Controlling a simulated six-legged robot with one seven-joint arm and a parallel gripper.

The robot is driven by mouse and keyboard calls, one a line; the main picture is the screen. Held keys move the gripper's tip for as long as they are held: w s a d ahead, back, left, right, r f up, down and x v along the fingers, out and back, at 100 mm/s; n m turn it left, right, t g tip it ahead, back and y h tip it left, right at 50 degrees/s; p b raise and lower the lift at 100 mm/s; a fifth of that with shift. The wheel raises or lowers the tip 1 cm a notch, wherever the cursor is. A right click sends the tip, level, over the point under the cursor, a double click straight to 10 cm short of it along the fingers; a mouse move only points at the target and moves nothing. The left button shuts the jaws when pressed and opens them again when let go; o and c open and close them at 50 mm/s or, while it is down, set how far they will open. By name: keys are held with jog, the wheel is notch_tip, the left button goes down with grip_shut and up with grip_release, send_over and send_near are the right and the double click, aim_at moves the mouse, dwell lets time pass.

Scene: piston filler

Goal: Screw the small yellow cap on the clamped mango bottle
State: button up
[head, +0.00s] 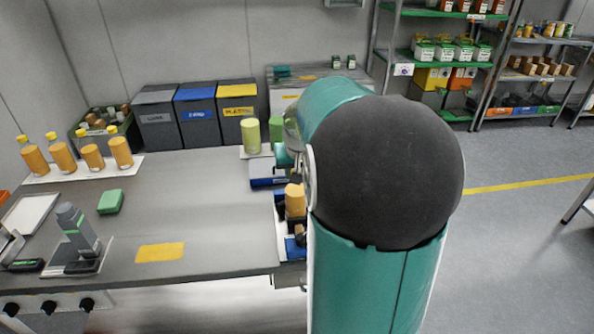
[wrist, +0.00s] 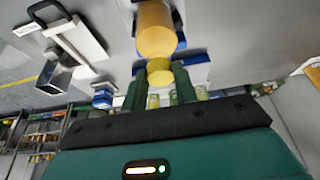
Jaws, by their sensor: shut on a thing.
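The orange mango bottle (head: 295,203) stands at the right end of the bench, by a dark and blue clamp fixture (head: 281,214). My arm hides part of that area in the head view. In the wrist view the bottle (wrist: 155,30) is large and close, beyond my fingertips. The small yellow cap (wrist: 159,72) is between the two green fingers of my gripper (wrist: 159,84), which is shut on it. The cap overlaps the near end of the bottle in the wrist view. I cannot tell whether it touches the neck or is threaded.
Several filled orange bottles (head: 76,154) with yellow tops stand on a white mat at the left back. A pale green container (head: 251,136) stands behind the fixture.

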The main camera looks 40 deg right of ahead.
jog(key=shift+w+a+m+g+h, duration=0.15)
jog(key=shift+m+g+h, duration=0.25)
jog(key=shift+m, duration=1.05)
jog(key=shift+w+a+m+g+h, duration=0.1)
jog(key=shift+m+g+h, duration=0.25)
jog(key=shift+m, duration=1.1)
jog(key=m, duration=0.2)
jog(key=m+g, duration=0.1)
jog(key=m, duration=0.1)
jog(key=shift+w+g+h, duration=0.2)
jog(key=shift+g+h, duration=0.05)
jog(key=shift+h, duration=0.1)
jog(key=shift+m+g, duration=0.3)
jog(key=shift+m, duration=0.6)
jog(key=o, duration=1)
